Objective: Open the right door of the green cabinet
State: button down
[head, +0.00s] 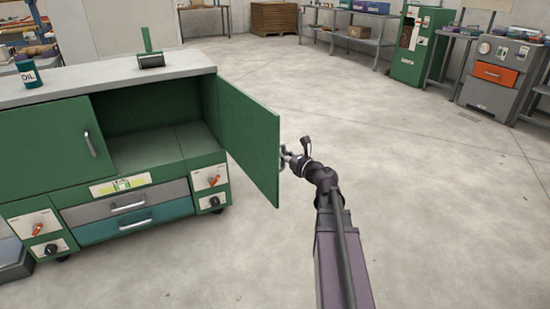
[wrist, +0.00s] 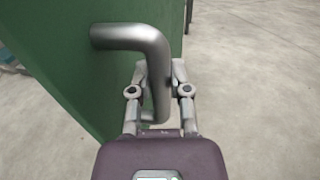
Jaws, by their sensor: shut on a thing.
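The green cabinet (head: 150,90) stands at the left of the head view. Its right door (head: 250,135) is swung wide open, and the dark, empty-looking compartment (head: 160,120) behind it shows. Its left door (head: 45,148) is closed. My gripper (head: 287,157) is at the outer face of the right door, near its free edge. In the wrist view my gripper (wrist: 160,85) has its fingers on both sides of the grey bar handle (wrist: 140,38), shut on its upright part. The green door panel (wrist: 75,70) lies to the left of the handle there.
An oil can (head: 29,74) and a dark roller with a green handle (head: 150,60) are on the cabinet top. Drawers (head: 130,222) sit below the doors. Open concrete floor (head: 420,190) lies to the right; benches and machines (head: 490,75) stand far back.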

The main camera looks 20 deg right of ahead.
jog(key=shift+w+d+n+g+y, duration=0.15)
jog(key=shift+d+y, duration=0.1)
jog(key=shift+d, duration=0.35)
jog(key=shift+w+d+n+g+y, duration=0.1)
jog(key=shift+w+d+n+y, duration=0.15)
jog(key=shift+d, duration=0.4)
jog(key=shift+w+d+n+g+y, duration=0.1)
jog(key=shift+d+y, duration=0.2)
jog(key=shift+d, duration=0.3)
jog(key=c, duration=0.6)
grip_release()
jog(key=shift+o, duration=0.2)
jog(key=shift+s, duration=0.1)
jog(key=v, duration=1.2)
jog(key=shift+w+f, duration=0.1)
jog(key=shift+w, duration=0.15)
